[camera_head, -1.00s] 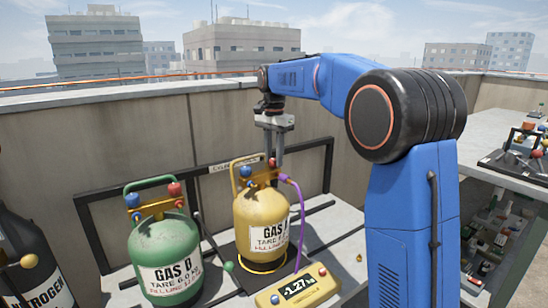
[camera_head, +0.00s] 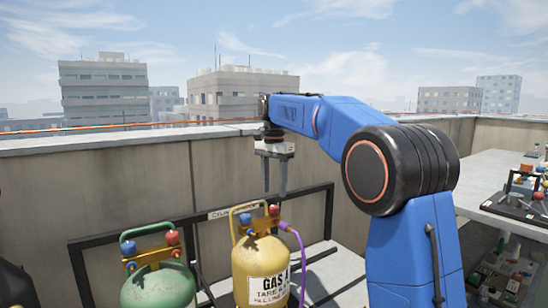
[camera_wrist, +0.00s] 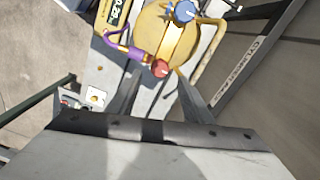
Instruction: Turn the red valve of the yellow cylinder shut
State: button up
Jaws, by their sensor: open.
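The yellow cylinder (camera_head: 262,268), marked GAS A, stands upright at the lower middle of the head view. Its red valve (camera_head: 274,210) is at the top right, beside the purple hose; it also shows in the wrist view (camera_wrist: 160,68). A blue valve (camera_head: 246,219) sits to its left on the same brass fitting. My gripper (camera_head: 275,194) points down above the cylinder top, open and empty. In the wrist view its fingers (camera_wrist: 157,90) stand on either side of the red valve's line, with the valve just beyond the tips. I cannot tell if they touch it.
A green cylinder (camera_head: 158,288) with its own red and blue valves stands at the left. A purple hose (camera_head: 297,250) runs down from the yellow cylinder's fitting. A dark rack rail (camera_head: 315,190) and a concrete wall (camera_head: 120,190) are behind. A bench (camera_head: 490,175) stands at the right.

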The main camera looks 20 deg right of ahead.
aim_at(275, 207)
notch_tip(275, 207, up, 11)
dwell(0.4)
jog(key=shift+s, duration=0.1)
jog(key=s+d+f+n+t, duration=0.1)
jog(key=s+n, duration=0.1)
jog(key=s, duration=0.4)
jog(key=s+d+f+n, duration=0.1)
jog(key=s+d+f, duration=0.1)
jog(key=s, duration=0.4)
jog(key=s+d+f+n+t, duration=0.1)
jog(key=s+f+n, duration=0.3)
jog(key=s+f, duration=1)
jog(key=s+d+f+n+t, duration=0.2)
jog(key=s+f+n, duration=0.2)
jog(key=s+f, duration=1)
jog(key=s, duration=0.3)
jog(key=shift+s+f+t, duration=0.15)
jog(key=shift+f+t, duration=0.1)
jog(key=shift+t, duration=0.15)
jog(key=shift+d, duration=0.1)
